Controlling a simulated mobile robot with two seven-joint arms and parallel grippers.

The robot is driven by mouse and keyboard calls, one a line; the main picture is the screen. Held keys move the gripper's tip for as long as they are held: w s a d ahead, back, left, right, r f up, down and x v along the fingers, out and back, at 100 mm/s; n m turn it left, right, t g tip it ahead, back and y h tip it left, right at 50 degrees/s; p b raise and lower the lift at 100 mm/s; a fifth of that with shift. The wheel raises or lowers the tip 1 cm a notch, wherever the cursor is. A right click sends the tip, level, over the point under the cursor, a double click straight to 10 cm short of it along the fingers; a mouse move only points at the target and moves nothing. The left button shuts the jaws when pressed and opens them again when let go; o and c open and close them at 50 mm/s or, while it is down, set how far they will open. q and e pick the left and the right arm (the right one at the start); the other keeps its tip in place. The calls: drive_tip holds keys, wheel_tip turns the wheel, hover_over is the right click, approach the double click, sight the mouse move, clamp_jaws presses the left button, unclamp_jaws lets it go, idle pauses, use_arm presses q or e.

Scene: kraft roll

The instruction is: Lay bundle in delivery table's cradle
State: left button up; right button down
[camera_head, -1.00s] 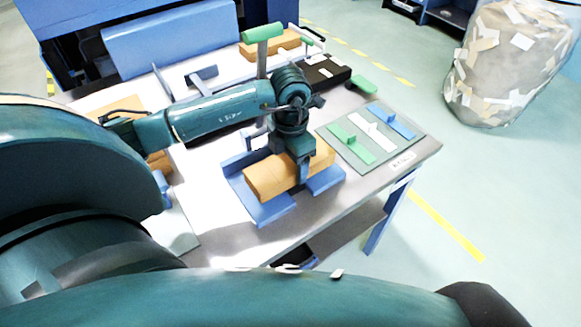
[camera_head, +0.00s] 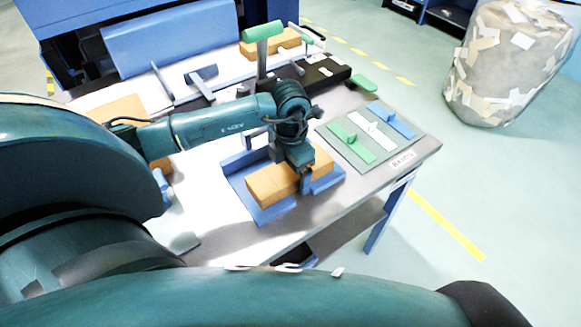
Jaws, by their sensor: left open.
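The bundle, a tan kraft block (camera_head: 270,183), lies in the blue cradle (camera_head: 268,212) near the front right of the delivery table (camera_head: 340,203). Blue plate shows on both sides of it. My left gripper (camera_head: 305,181) is over the right half of the bundle, with its fingers pointing down at it. The gripper is open; the far finger and any contact with the bundle are hidden. My right gripper is not in view.
A mat with green, white and blue pieces (camera_head: 404,153) lies right of the cradle. A black box (camera_head: 318,72) and a green-topped post (camera_head: 263,32) stand behind. Other tan blocks (camera_head: 120,106) lie at left. A large scrap-filled bag (camera_head: 505,70) stands on the floor.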

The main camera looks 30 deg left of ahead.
use_arm(q)
drive_tip(key=shift+r, duration=0.3)
wheel_tip(320, 180, up, 12)
drive_tip(key=shift+f+b, duration=0.15)
drive_tip(key=shift+b, duration=0.15)
idle(0.4)
